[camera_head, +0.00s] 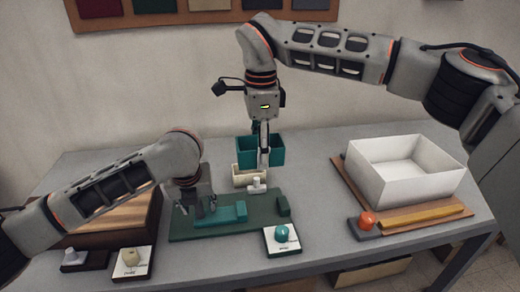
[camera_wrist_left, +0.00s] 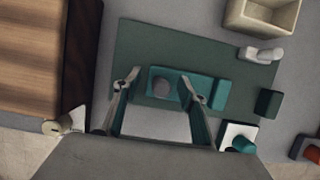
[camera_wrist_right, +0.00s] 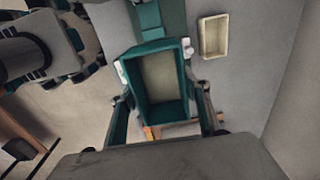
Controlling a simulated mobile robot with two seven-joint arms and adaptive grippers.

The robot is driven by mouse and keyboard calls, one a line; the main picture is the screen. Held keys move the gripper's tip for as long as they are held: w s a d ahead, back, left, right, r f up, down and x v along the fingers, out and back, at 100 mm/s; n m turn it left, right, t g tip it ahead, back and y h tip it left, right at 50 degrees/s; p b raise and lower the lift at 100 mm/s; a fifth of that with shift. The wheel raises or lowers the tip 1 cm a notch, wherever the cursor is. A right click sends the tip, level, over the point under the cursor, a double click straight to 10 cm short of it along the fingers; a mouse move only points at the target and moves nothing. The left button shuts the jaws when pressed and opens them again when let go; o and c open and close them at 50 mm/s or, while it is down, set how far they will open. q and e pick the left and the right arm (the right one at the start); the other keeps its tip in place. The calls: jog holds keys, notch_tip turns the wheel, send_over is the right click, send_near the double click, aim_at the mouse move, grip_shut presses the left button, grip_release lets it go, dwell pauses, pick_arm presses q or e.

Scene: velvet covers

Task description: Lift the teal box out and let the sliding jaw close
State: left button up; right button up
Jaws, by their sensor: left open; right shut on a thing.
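The open-topped teal box (camera_head: 277,151) is held by my right gripper (camera_head: 265,150), above the back of the table. In the right wrist view, the teal box (camera_wrist_right: 186,90) sits between the two fingers, and its pale inside shows empty. The teal sliding jaw (camera_head: 232,213) lies on a dark green board (camera_head: 182,228), left of and apart from a dark green end block (camera_head: 283,205). My left gripper (camera_head: 200,207) is open over the jaw's left part.
A cream box (camera_head: 245,177) stands behind the board, beside a small white handle (camera_head: 257,186). A large white bin (camera_head: 405,180) stands at right, near an orange knob (camera_head: 367,219) and a yellow bar (camera_head: 425,215). A wooden block (camera_head: 115,215) is at left. Knobbed cards (camera_head: 283,243) lie in front.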

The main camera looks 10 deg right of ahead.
pick_arm(q)
jog(key=shift+r+p, duration=2.3)
jog(key=shift+r, duration=0.4)
jog(key=shift+r+p, duration=1.85)
jog(key=shift+p, duration=0.3)
pick_arm(e)
notch_tip(320, 180, up, 16)
jog(key=s+t, duration=0.1)
jog(key=shift+f, duration=0.25)
pick_arm(q)
jog(key=shift+f, duration=0.1)
pick_arm(e)
jog(key=shift+f, duration=0.1)
